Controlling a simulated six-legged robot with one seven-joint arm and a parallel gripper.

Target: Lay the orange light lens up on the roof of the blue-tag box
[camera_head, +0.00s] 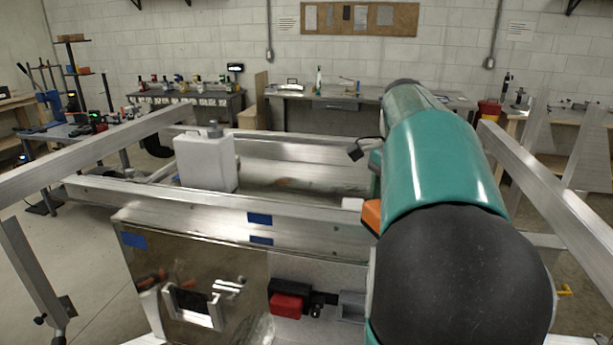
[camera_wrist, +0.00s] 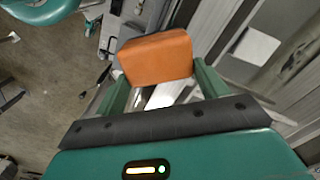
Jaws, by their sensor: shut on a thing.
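The orange light lens (camera_wrist: 156,58) is a blocky orange piece between the two green fingers of my gripper (camera_wrist: 163,80) in the wrist view. My gripper is shut on it. In the head view, part of the orange lens (camera_head: 371,215) shows at the left edge of my teal arm, which hides the rest and most of the gripper. The shiny metal box (camera_head: 215,285) stands at the front centre, with a blue tag (camera_head: 133,240) at its upper left. Two more blue patches (camera_head: 260,218) show near its top edge. The lens is held to the right of these tags.
An open aluminium trailer frame (camera_head: 290,205) surrounds the box, with raised rails left and right. A white jug (camera_head: 205,160) stands on it. A red light (camera_head: 288,304) sits at the box's front. Workbenches line the back wall.

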